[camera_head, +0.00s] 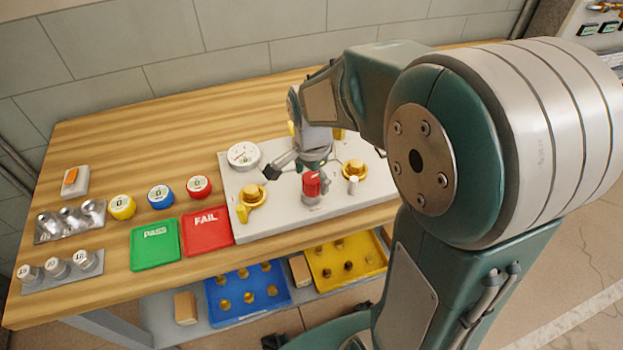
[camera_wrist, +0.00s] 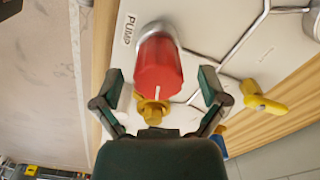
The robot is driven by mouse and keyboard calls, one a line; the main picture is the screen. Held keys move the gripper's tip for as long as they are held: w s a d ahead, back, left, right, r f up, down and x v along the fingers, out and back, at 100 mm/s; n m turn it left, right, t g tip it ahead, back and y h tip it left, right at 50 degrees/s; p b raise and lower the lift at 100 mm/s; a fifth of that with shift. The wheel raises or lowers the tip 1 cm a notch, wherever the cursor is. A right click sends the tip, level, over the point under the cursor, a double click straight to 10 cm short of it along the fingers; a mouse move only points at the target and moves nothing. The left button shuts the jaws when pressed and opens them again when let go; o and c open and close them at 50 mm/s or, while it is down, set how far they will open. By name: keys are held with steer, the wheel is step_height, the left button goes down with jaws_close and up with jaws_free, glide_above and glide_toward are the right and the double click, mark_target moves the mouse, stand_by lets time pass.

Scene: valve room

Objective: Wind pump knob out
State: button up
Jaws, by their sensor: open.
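The red pump knob (camera_head: 312,184) stands on a grey base at the front middle of the white panel (camera_head: 268,222). In the wrist view the red knob (camera_wrist: 158,66) has a white line on its side, and a PUMP label is beside its base. My gripper (camera_wrist: 158,82) is open, with one finger on each side of the red knob. I see gaps between fingers and knob and no clear contact. In the head view my arm hides part of the panel behind the knob.
Yellow valves (camera_head: 252,196) (camera_head: 351,170) and a white gauge (camera_head: 244,156) are on the panel near the knob. A yellow lever (camera_wrist: 264,98) shows in the wrist view. Green PASS (camera_head: 155,244) and red FAIL (camera_head: 206,231) trays lie to the left. The back-left tabletop is clear.

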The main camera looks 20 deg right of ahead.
steer(key=shift+f, duration=0.4)
steer(key=c, duration=1.2)
steer(key=shift+o, duration=0.2)
